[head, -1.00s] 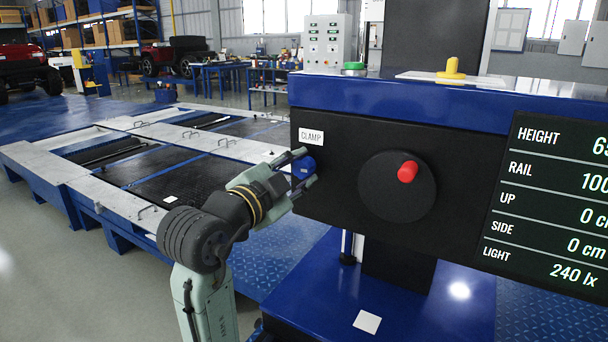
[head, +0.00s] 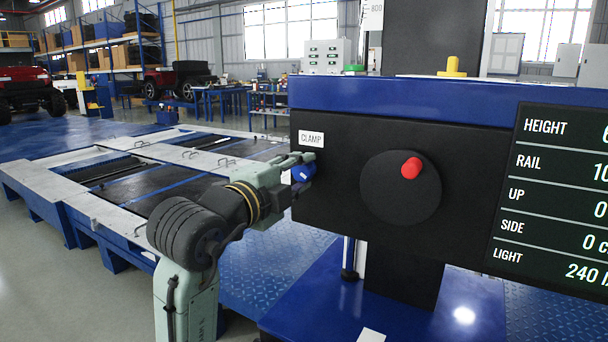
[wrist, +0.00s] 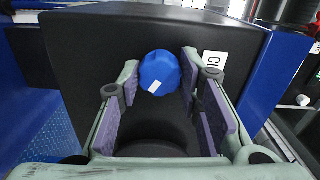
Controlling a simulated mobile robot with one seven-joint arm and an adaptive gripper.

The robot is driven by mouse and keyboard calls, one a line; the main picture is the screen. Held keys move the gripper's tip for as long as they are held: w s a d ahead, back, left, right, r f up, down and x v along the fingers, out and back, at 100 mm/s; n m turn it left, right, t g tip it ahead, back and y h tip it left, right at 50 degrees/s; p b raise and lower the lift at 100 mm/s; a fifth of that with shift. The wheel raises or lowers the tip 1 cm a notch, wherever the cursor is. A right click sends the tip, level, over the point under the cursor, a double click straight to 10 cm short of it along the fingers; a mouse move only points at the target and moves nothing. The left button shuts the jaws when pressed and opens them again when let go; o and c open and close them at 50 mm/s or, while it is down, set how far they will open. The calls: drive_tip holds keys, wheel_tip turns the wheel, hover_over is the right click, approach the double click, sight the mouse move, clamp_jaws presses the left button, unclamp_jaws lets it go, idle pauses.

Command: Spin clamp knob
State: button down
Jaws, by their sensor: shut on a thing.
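The blue clamp knob (head: 303,174) is on the left part of the machine's black front panel (head: 340,206), below a white CLAMP label (head: 311,139). In the wrist view the knob (wrist: 159,73) is round and lobed, with a white mark on its face. My gripper (head: 299,168) is at the knob, reaching in from the left. In the wrist view its two purple-padded fingers (wrist: 160,78) stand on either side of the knob and are shut on it. The exact contact at the fingertips is hard to see.
A black disc (head: 392,200) with a red handle (head: 411,168) is right of the knob. A dark readout screen (head: 556,200) stands farther right. A yellow piece (head: 452,67) sits on top of the housing. A low platform (head: 120,180) lies at the left.

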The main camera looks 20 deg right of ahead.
drive_tip(key=m+b, duration=0.3)
drive_tip(key=m, duration=0.2)
drive_tip(key=shift+f, duration=0.2)
drive_tip(key=shift+r+m, duration=0.15)
drive_tip(key=shift+m, duration=0.85)
drive_tip(key=m+b, duration=0.2)
drive_tip(key=shift+a+m, duration=0.1)
drive_tip(key=shift+m, duration=0.2)
drive_tip(key=c, duration=1.6)
unclamp_jaws()
drive_tip(key=shift+m, duration=0.7)
drive_tip(key=o, duration=0.8)
drive_tip(key=shift+v, duration=2.95)
